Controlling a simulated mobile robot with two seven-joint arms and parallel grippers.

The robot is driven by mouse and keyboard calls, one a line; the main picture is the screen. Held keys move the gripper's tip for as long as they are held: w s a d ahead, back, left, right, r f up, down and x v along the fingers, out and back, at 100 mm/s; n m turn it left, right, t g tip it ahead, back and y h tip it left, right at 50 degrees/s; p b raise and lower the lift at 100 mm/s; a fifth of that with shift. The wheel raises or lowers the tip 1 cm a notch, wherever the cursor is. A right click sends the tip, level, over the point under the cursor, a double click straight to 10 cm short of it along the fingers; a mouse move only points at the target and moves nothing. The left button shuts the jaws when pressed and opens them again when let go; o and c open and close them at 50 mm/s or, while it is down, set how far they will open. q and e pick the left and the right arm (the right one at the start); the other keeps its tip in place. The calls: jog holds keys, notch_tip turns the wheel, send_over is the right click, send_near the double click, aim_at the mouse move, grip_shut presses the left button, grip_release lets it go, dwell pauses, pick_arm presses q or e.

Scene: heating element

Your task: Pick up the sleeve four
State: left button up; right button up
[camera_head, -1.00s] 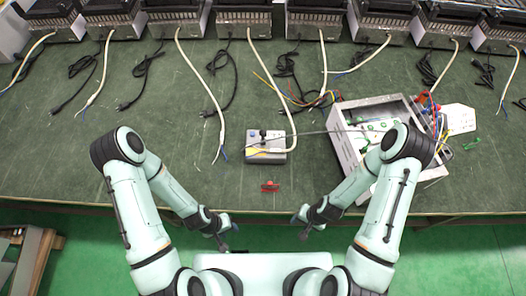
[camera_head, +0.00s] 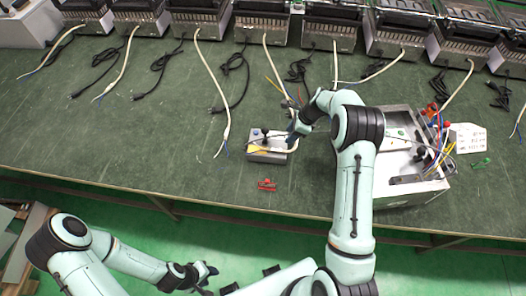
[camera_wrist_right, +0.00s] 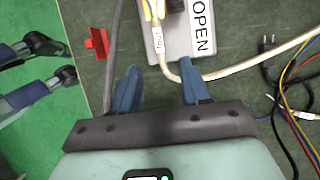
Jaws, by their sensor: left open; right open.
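In the right wrist view a white sleeve (camera_wrist_right: 157,40) with small dark lettering, which seems to read "four", sits on a cable end at the edge of a grey box (camera_wrist_right: 182,45) marked "OPEN". My right gripper (camera_wrist_right: 162,86) is open and empty, with its two blue fingers spread just short of the sleeve and the box. In the head view my right gripper (camera_head: 296,130) is over the right side of the grey box (camera_head: 264,156); the sleeve is too small to make out there. My left gripper (camera_head: 207,273) is open and empty, low over the floor in front of the table.
A thick white cable (camera_wrist_right: 245,66) curves past the right fingertip. A red clip (camera_head: 266,185) lies near the table's front edge. An open metal enclosure (camera_head: 410,185) with coloured wires stands right of my right arm. Heaters with cables line the back.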

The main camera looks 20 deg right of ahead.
send_near(276, 149)
jog(key=x, duration=0.2)
jog(key=shift+w+f, duration=0.15)
jog(key=shift+f, duration=0.2)
jog(key=shift+x, duration=2.7)
jog(key=shift+a, duration=0.15)
grip_shut()
